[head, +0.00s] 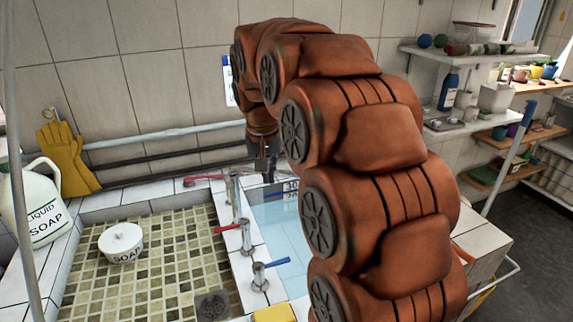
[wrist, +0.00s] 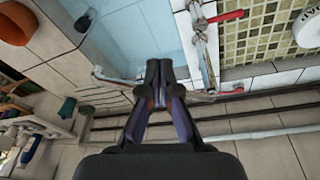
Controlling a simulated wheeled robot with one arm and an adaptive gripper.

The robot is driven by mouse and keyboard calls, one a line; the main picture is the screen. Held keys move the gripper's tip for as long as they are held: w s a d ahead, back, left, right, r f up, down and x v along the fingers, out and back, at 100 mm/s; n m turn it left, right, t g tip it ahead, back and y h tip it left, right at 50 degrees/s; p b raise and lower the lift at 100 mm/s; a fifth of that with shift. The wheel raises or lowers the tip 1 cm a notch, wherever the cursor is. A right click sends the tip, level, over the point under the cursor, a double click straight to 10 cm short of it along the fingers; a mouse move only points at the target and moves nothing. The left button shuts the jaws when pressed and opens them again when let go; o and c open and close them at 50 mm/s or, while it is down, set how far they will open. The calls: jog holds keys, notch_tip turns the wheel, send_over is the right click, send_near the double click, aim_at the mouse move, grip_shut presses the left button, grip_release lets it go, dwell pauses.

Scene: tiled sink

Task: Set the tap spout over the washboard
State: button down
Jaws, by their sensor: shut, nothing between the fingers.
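My gripper (wrist: 158,72) is shut and empty in the wrist view, over the edge of the blue water basin (wrist: 120,40). In the head view it (head: 264,168) is small and partly hidden by my arm, just right of the far tap post (head: 232,190). A thin metal bar (wrist: 118,79), which looks like the tap spout, runs behind the fingers in the wrist view. I cannot tell whether they touch it. Metal tap posts with red handles (wrist: 228,16) stand to the right there. I cannot make out a washboard in either view.
The tiled basin (head: 165,240) lies left of the taps, with a white soap pot (head: 121,243) in it. A soap jug (head: 38,205) stands on the left rim. A blue handle (head: 272,264) and wall pipes (head: 170,134) are near. My arm covers much of the right side.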

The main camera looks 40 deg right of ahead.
jog(key=w+d+r+m+t+h, duration=0.1)
jog(key=w+d+r+m, duration=0.25)
jog(key=w+d, duration=0.7)
jog(key=f+p, duration=0.1)
jog(key=f, duration=0.2)
jog(key=s+f+p, duration=0.1)
jog(key=f+p, duration=0.1)
jog(key=f, duration=0.1)
jog(key=s+f+p, duration=0.1)
jog(key=f+p, duration=0.1)
jog(key=f, duration=0.1)
jog(key=shift+d+f, duration=0.35)
jog(key=shift+f, duration=0.05)
jog(key=shift+a+f, duration=0.15)
